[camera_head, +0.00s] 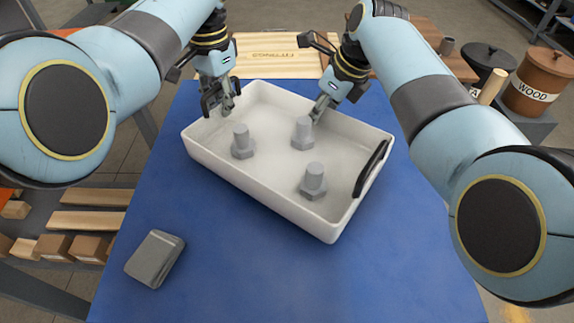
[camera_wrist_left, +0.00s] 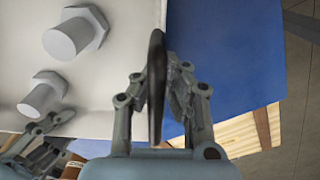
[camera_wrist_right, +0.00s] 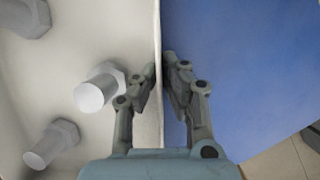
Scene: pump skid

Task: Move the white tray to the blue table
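The white tray (camera_head: 210,160) is over the blue table (camera_head: 240,285), turned at an angle; I cannot tell whether it rests on it. Three grey hex bolts stand upright inside: left (camera_head: 242,142), far (camera_head: 302,134) and near (camera_head: 314,181). A black handle (camera_head: 371,168) shows at the tray's right end. My left gripper (camera_head: 222,103) is at the left end, shut on the other black handle (camera_wrist_left: 157,85). My right gripper (camera_head: 318,108) is at the far long side, its fingers shut on the thin wall (camera_wrist_right: 159,60). The tray's underside is hidden.
A grey box (camera_head: 155,258) lies on the blue table at the near left. Behind stands a pale wooden surface (camera_head: 275,62). Lidded bins, one marked WOOD (camera_head: 538,82), stand at the far right. Shelving with boxes (camera_head: 88,248) is low at the left.

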